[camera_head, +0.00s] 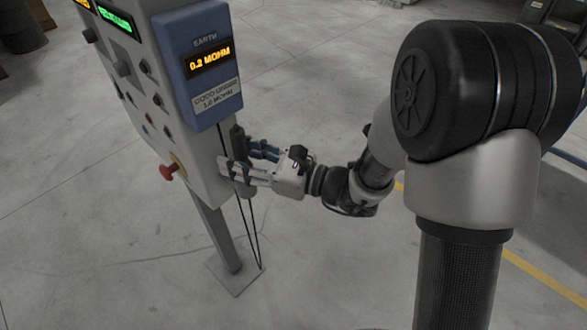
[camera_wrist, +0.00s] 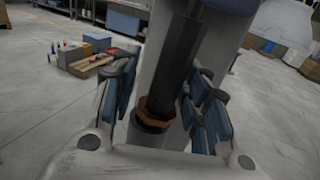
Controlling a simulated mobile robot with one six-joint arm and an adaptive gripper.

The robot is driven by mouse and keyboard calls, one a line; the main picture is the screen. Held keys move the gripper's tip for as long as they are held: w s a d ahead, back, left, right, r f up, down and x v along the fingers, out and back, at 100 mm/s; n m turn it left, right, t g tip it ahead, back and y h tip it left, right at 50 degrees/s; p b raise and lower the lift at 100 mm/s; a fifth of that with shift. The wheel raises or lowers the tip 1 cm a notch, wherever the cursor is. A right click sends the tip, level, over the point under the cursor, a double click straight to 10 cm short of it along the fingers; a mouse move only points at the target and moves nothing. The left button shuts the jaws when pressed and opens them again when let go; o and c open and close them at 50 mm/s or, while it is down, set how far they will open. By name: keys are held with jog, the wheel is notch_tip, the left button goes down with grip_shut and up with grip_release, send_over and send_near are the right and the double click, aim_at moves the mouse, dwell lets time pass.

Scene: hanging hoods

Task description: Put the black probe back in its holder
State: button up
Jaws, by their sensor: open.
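The black probe (camera_head: 237,142) is upright against the side of the panel, just below the blue earth meter, in the head view. In the wrist view the black probe (camera_wrist: 178,65) stands between the finger pads, with gaps on both sides. A brown ring with a dark collar, which looks like the holder (camera_wrist: 156,112), surrounds its lower end; how deep it sits cannot be told. My gripper (camera_head: 238,162) is open around the probe, its fingers on either side. It also shows in the wrist view (camera_wrist: 163,98). The fingers partly hide the probe in the head view.
The blue earth meter (camera_head: 200,65) reads 0.2 MOHM. Thin black cables (camera_head: 246,222) hang in a loop near the panel's post (camera_head: 217,236). A red knob (camera_head: 168,171) sticks out at the panel's front.

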jog(key=p+v, duration=0.4)
jog(key=v, duration=1.3)
jog(key=s+a+r+n+g+h, duration=0.2)
jog(key=s+n+g+h, duration=0.55)
jog(key=s+n, duration=0.55)
jog(key=s+d+r+n+t+h, duration=0.1)
jog(key=d+r+n+t+h, duration=0.1)
jog(key=d+n+t+h, duration=0.1)
jog(key=d+r+n+t+h, duration=0.3)
jog(key=d+n+h, duration=0.2)
jog(key=d, duration=0.5)
jog(key=shift+s+n+t+h, duration=0.3)
jog(key=shift+s+t+h, duration=0.1)
jog(key=shift+h, duration=0.45)
jog(key=shift+c, duration=0.2)
